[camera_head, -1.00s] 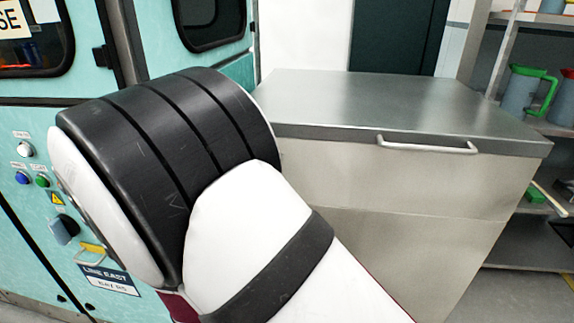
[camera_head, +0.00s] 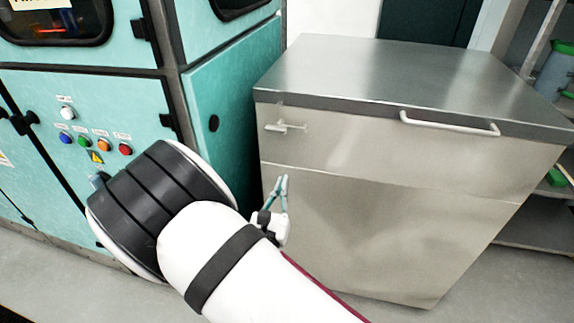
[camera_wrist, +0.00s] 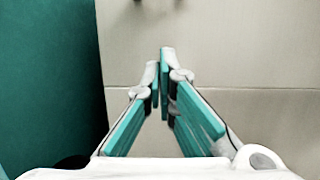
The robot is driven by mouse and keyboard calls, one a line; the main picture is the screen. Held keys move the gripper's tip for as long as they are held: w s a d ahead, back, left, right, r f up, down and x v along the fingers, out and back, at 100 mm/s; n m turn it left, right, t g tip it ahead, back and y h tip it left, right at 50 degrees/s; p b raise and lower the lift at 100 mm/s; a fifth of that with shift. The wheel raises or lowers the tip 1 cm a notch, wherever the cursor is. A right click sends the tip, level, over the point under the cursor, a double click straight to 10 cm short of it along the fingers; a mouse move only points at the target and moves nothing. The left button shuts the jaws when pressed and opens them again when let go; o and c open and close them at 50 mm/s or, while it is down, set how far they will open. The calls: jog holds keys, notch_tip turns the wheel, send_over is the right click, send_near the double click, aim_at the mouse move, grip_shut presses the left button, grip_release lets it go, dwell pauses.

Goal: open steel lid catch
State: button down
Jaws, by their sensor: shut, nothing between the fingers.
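The steel lid (camera_head: 400,75) lies closed on a beige metal cabinet (camera_head: 380,230), with a white bar handle (camera_head: 450,124) on its front edge. The catch (camera_head: 285,127) is a small pale T-shaped piece on the cabinet front, below the lid's left end. My gripper (camera_head: 283,180) is below the catch and apart from it, in front of the cabinet face. Its teal fingers are shut and empty. In the wrist view the gripper (camera_wrist: 160,75) points at the beige front (camera_wrist: 240,45), and small dark shapes show at the top edge, too cropped to identify.
A teal machine (camera_head: 225,110) with coloured buttons stands close on the left of the cabinet. Shelving (camera_head: 545,235) with green items is on the right. Grey floor (camera_head: 480,290) is open in front.

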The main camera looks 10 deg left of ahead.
aim_at(286, 128)
jog(key=b+x, duration=0.1)
jog(key=x, duration=0.8)
jog(key=shift+w+d, duration=0.1)
jog(key=shift+w, duration=0.15)
notch_tip(286, 128, up, 3)
jog(key=shift+s+f, duration=0.15)
jog(key=shift+r, duration=0.7)
jog(key=shift+r, duration=0.1)
jog(key=shift+d+r+p, duration=0.25)
jog(key=shift+r+p, duration=0.4)
jog(key=shift+p, duration=0.35)
